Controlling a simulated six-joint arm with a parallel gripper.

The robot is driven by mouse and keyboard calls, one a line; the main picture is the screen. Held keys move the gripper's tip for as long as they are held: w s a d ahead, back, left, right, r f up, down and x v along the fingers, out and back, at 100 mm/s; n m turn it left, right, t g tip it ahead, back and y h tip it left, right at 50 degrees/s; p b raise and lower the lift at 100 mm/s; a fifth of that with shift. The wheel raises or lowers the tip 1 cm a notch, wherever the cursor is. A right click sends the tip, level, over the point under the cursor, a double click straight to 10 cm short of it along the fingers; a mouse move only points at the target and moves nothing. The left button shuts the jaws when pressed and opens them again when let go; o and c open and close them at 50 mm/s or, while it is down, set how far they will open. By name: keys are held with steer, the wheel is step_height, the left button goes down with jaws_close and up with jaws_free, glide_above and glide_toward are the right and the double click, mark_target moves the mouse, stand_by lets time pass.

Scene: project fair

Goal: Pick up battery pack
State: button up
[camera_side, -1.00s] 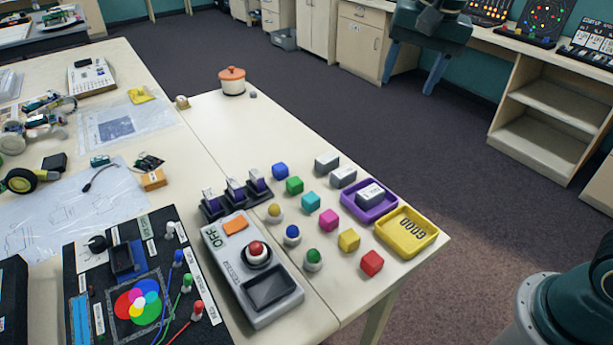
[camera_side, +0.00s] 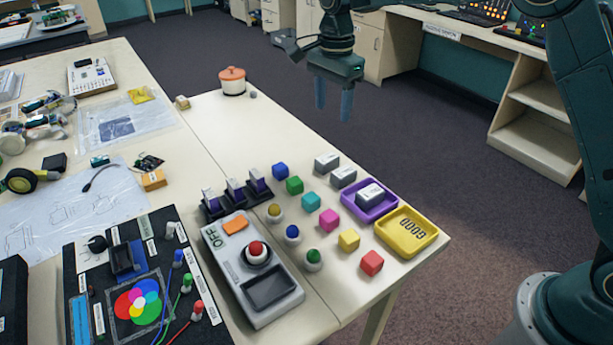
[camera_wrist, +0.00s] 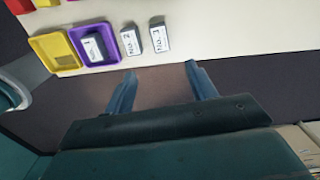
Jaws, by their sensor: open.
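The battery packs appear to be small grey blocks with light label faces. One pack (camera_side: 327,162) and a second pack (camera_side: 343,177) stand on the white table. A third pack (camera_side: 370,194) sits in the purple tray (camera_side: 371,217). In the wrist view the right pack (camera_wrist: 159,39) reads like No. 1, the middle pack (camera_wrist: 131,40) No. 2, and the tray's pack (camera_wrist: 94,47) is partly legible. My gripper (camera_side: 333,112) is open and empty, fingers pointing down, raised beyond the table's far edge. The fingertips (camera_wrist: 160,70) are apart from all packs.
A yellow tray (camera_side: 405,253) marked GOOD is beside the purple one at the table's edge. Coloured cubes, such as a red one (camera_side: 372,263), and several ball-topped pieces stand nearby. A grey OFF box (camera_side: 250,270) is at the front. An orange-lidded pot (camera_side: 232,82) stands at the back.

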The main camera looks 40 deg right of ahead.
glide_above(329, 156)
steer(key=shift+s+f, duration=0.15)
steer(key=shift+f, duration=4.15)
steer(key=shift+f, duration=2.6)
steer(key=c, duration=1.1)
